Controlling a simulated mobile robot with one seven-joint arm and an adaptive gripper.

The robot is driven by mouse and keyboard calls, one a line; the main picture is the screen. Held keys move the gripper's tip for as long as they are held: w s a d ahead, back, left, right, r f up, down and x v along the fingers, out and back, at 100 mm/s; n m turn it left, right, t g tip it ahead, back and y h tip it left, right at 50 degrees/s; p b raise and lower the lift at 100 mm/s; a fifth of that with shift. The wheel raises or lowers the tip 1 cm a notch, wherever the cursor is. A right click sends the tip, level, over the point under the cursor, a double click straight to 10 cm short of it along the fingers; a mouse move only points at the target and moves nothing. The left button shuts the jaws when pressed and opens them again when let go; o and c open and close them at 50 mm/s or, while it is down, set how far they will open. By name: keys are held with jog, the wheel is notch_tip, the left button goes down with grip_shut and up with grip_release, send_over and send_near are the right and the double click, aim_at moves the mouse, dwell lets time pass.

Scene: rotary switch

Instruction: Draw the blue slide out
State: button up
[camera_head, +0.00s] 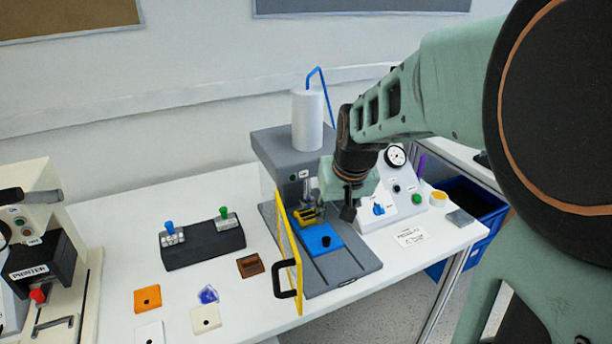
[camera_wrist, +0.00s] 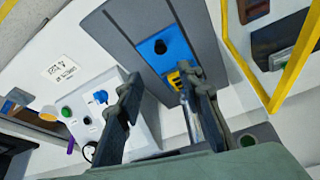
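The blue slide (camera_head: 312,232) is a flat blue plate with a black knob (camera_head: 326,241) on top. It lies on the grey base of the press-like machine, partly out in front of a yellow part (camera_head: 305,217). In the wrist view the blue slide (camera_wrist: 150,50) and its knob (camera_wrist: 160,46) show beyond the fingertips. My gripper (camera_head: 348,206) is above and to the right of the slide in the head view. In the wrist view my gripper (camera_wrist: 158,80) has its two fingers spread apart with nothing between them. It does not touch the knob.
A yellow-framed guard door (camera_head: 288,255) stands open left of the slide. A sloped control box (camera_head: 391,198) with a blue rotary switch stands to the right. A black box with two levers (camera_head: 203,243) and small coloured plates lie left. The base front (camera_head: 345,283) is clear.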

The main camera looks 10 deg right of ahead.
aim_at(327, 239)
jog(key=x, duration=0.3)
jog(key=b+x, duration=0.1)
jog(key=x, duration=0.3)
jog(key=s+x, duration=0.1)
jog(key=x, duration=0.3)
jog(key=shift+a+f, duration=0.2)
jog(key=shift+c, duration=0.4)
grip_shut()
